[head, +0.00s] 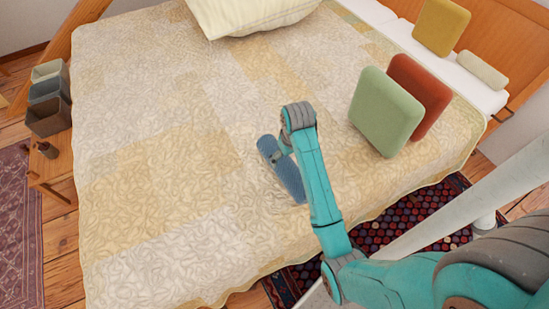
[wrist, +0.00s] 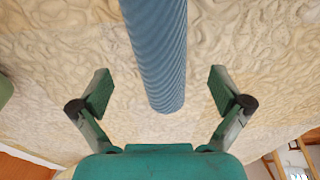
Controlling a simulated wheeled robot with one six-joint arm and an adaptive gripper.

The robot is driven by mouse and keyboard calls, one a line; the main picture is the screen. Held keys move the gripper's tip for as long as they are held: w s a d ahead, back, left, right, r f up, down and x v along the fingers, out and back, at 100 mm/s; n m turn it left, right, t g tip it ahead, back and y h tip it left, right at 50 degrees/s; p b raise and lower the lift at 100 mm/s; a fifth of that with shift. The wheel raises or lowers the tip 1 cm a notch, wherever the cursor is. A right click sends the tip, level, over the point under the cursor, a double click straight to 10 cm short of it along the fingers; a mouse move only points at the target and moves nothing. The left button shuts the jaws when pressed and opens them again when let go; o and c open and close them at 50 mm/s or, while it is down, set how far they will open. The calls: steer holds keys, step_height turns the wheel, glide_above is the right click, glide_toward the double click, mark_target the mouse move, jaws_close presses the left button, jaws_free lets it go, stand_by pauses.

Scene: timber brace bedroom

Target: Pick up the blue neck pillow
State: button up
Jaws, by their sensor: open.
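The blue neck pillow (head: 286,176) lies on the quilt of the bed, partly hidden behind my arm in the head view. In the wrist view the blue neck pillow (wrist: 160,50) shows as a ribbed blue roll, running from the top edge down to a rounded end between my fingers. My gripper (wrist: 160,92) is open, with one finger on each side of that end and a gap to both. In the head view my fingers are hidden by my arm.
The bed's quilt (head: 150,150) is broad and mostly clear. A green cushion (head: 385,112) and a red cushion (head: 422,95) stand right of my arm. A yellow cushion (head: 440,27) and a small bolster (head: 482,70) are farther back. A cream pillow (head: 245,12) lies at the top.

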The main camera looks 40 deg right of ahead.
mark_target(285, 163)
steer(key=shift+w+d, duration=0.1)
steer(key=shift+w, duration=0.3)
steer(key=f, duration=0.3)
steer(key=w+f, duration=0.1)
steer(key=f, duration=0.1)
steer(key=shift+d+f, duration=0.1)
steer(key=shift+f, duration=0.1)
steer(key=shift+w+d+f, duration=0.1)
steer(key=shift+d+f, duration=0.05)
steer(key=shift+f, duration=2.4)
steer(key=c, duration=1.3)
